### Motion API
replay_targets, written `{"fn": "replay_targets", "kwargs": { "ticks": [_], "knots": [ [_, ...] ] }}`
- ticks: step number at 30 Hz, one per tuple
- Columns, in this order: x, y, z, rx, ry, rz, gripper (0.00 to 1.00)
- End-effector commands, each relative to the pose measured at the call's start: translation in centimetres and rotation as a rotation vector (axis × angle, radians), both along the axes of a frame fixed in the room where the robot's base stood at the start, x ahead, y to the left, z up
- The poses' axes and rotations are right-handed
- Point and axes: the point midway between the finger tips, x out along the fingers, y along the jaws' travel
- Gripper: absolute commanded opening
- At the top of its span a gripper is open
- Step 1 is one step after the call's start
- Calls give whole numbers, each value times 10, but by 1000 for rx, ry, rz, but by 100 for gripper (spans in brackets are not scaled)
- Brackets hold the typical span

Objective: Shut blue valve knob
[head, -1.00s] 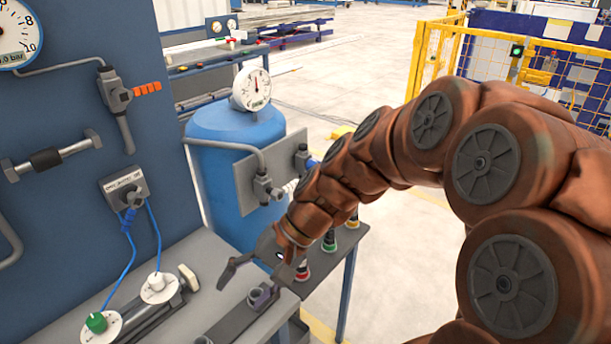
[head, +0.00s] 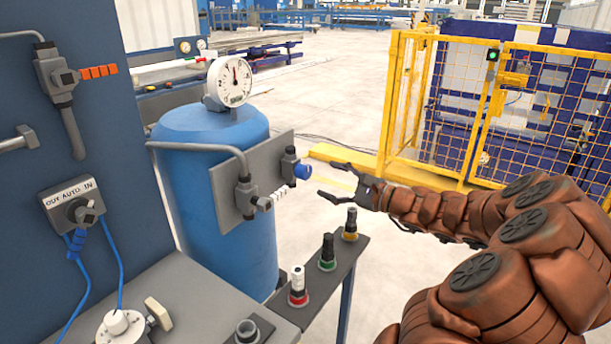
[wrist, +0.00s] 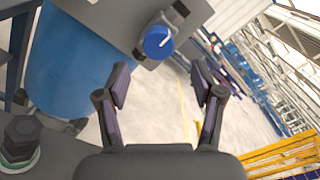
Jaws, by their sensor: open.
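The blue valve knob (head: 303,171) sits on the right side of a dark valve body (head: 290,166) on a grey plate (head: 228,208) beside the blue tank (head: 205,130). In the wrist view the blue knob (wrist: 158,42) shows face-on, with a white line on it, above and between the fingers. My gripper (head: 332,182) is open and empty, to the right of the knob and slightly lower, apart from it. The wrist view shows the open fingers of my gripper (wrist: 162,85) spread wide with nothing between them.
A narrow shelf (head: 330,268) below carries red, green and yellow fittings. A yellow fence (head: 420,110) stands behind. The floor between is clear.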

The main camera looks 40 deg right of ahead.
Motion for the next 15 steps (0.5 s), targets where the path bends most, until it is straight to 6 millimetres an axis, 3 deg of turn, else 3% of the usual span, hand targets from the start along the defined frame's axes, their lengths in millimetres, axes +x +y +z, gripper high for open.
{"fn": "replay_targets", "kwargs": {
  "ticks": [15],
  "knots": [
    [58, 23, 2, -3, 0, 7, 67]
  ]
}}
